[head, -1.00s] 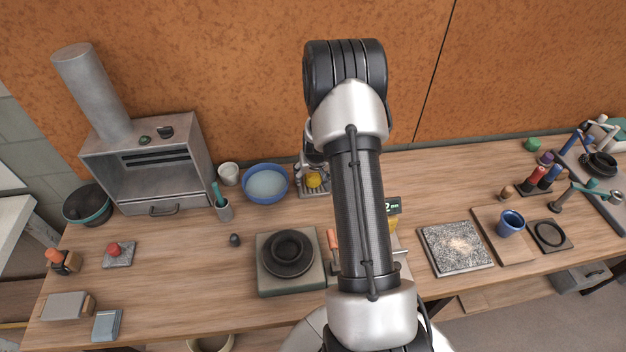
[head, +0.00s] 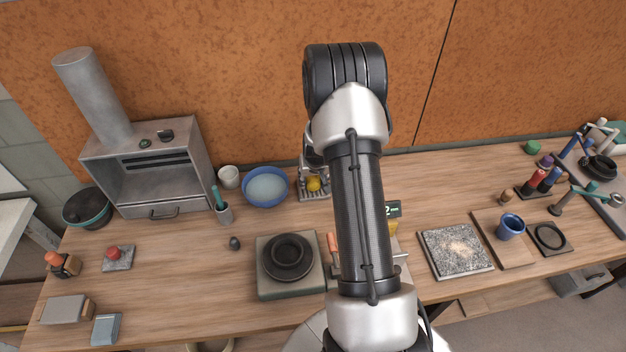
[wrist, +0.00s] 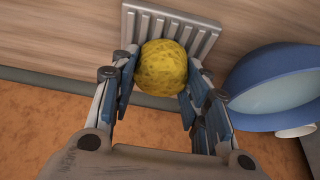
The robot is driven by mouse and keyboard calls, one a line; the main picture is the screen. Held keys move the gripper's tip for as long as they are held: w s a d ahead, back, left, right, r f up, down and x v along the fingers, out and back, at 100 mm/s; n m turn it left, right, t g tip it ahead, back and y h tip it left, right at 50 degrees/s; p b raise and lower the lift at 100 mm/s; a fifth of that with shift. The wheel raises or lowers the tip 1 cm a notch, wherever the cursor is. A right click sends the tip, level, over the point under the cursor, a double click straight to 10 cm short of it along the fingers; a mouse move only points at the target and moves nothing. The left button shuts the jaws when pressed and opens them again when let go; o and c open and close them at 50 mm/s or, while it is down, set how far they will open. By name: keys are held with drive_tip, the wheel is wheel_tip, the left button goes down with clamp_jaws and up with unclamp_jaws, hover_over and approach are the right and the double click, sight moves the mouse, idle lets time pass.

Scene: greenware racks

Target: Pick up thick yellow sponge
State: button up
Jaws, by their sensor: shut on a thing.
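The thick yellow sponge (wrist: 161,68) is round and sits between the two fingers of my gripper (wrist: 160,82) in the wrist view. My gripper is shut on it, one finger on each side. The sponge is at the grey slatted rack (wrist: 207,42); I cannot tell whether it still touches the slats.
A blue bowl (head: 265,200) with pale contents stands just left of the rack, and it also shows in the wrist view (wrist: 250,75). A white cup (head: 229,177) and a cup with a teal tool (head: 223,214) are further left. The orange wall (head: 230,70) is close behind.

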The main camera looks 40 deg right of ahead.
sight(313, 178)
wheel_tip(313, 178, up, 20)
drive_tip(key=p, duration=0.4)
